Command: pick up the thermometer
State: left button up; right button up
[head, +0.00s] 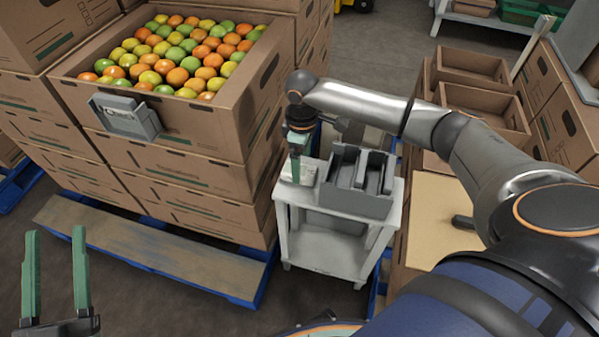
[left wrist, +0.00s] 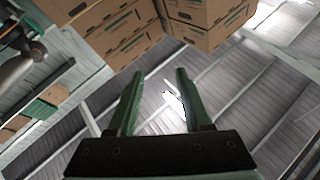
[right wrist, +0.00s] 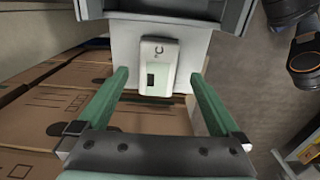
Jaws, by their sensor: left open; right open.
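The thermometer (right wrist: 157,66) is a white device with a small dark window, lying on the pale top of a small grey cart. In the head view it is the white shape (head: 305,174) on the cart's left side, partly covered by my right gripper (head: 295,168). My right gripper points down at it and is open. In the right wrist view its green fingers (right wrist: 160,76) stand apart, one to each side of the thermometer's lower end; I see no contact. My left gripper (head: 55,240) is open and empty at the lower left, and its spread fingers also show in the left wrist view (left wrist: 158,76).
A grey divided holder (head: 357,196) stands on the cart (head: 330,250), right of the thermometer. Open cardboard boxes (head: 480,105) stand at the right.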

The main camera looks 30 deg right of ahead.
aim_at(302, 170)
notch_tip(302, 170, down, 4)
jog(key=shift+w+d+r+b, duration=0.1)
jog(key=shift+r+b, duration=0.1)
jog(key=shift+b, duration=0.5)
jog(key=c, duration=1.4)
pick_arm(q)
jog(key=s+r+m+t+h, duration=0.1)
jog(key=s+r+m+h, duration=0.3)
jog(key=r+h, duration=0.2)
jog(key=shift+s+d+r+m, duration=0.3)
jog(key=shift+s+d+r, duration=0.15)
jog(key=shift+r, duration=0.4)
pick_arm(e)
jog(key=shift+c, duration=0.6)
pick_arm(q)
jog(key=shift+w, duration=0.1)
pick_arm(e)
jog(key=shift+r, duration=0.15)
